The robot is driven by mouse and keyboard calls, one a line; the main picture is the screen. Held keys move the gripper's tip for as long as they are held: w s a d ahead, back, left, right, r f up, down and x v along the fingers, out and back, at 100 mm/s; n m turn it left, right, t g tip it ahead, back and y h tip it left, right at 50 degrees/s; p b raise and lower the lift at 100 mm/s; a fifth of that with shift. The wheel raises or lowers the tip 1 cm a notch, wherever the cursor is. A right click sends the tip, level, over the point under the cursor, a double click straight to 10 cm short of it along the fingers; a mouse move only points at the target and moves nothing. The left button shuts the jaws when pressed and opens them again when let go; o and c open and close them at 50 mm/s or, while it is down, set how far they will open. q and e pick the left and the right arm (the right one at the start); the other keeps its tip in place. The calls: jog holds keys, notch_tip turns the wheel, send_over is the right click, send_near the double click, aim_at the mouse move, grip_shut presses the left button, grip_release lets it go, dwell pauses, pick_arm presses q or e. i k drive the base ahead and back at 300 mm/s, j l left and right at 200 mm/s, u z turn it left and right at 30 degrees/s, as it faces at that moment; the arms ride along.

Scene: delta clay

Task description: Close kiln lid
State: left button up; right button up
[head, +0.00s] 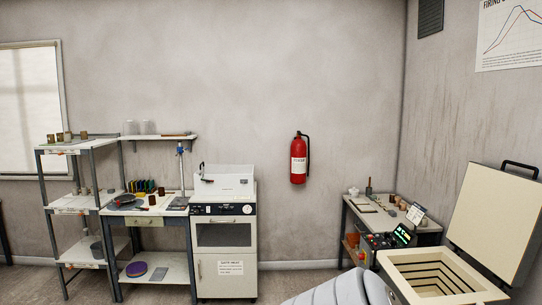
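The kiln (393,263) stands at the lower right of the head view, with its front and sides cut off by the frame's bottom edge. Its cream lid (497,222) is raised, leaning back to the right, with a black handle (520,166) on its upper edge. The square opening shows a stepped chamber with dark grooves in its walls. A pale grey rounded arm link of mine (345,291) shows at the bottom, left of the kiln. Neither of my grippers is in view.
A small table (378,225) with a control box (381,241) and small pots stands behind the kiln. A cream oven cabinet (224,275), a workbench (150,258) and a shelf rack (55,201) line the back wall. A red extinguisher (298,165) hangs there.

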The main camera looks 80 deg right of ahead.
aim_at(496, 219)
jog(key=z, duration=3.65)
jog(key=i+z, duration=0.45)
jog(key=i, duration=1.25)
